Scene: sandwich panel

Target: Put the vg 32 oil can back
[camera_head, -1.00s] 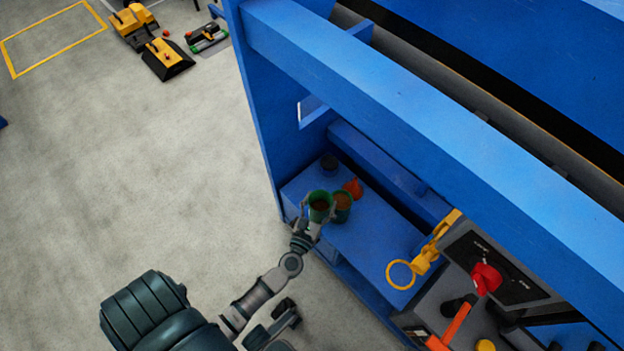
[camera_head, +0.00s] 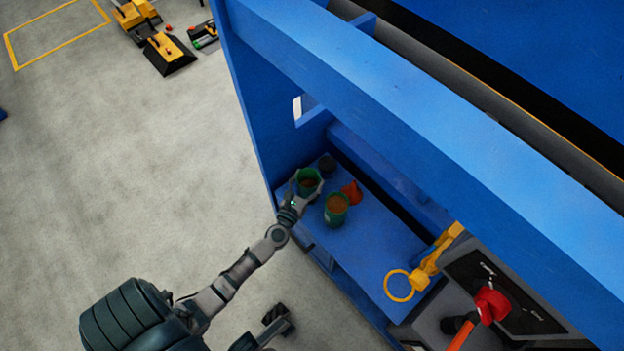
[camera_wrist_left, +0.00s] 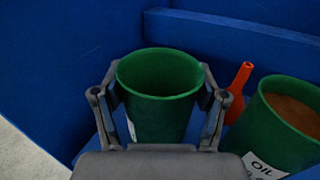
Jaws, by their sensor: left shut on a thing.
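My left gripper (camera_head: 304,188) is shut on a green can (camera_head: 308,178) over the left end of the blue shelf (camera_head: 375,245). In the left wrist view the two fingers (camera_wrist_left: 160,105) grip this green can (camera_wrist_left: 160,90) from both sides. It is upright, open at the top and dark green inside. I cannot tell whether its base touches the shelf. A second green can (camera_head: 336,210) with brown contents stands to its right. In the left wrist view this second can (camera_wrist_left: 265,125) has a white label reading "OIL"; the grade is not legible.
A yellow ring-ended tool (camera_head: 400,285) lies farther right. Blue side panel (camera_head: 252,110) and overhead beam (camera_head: 400,100) bound the shelf.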

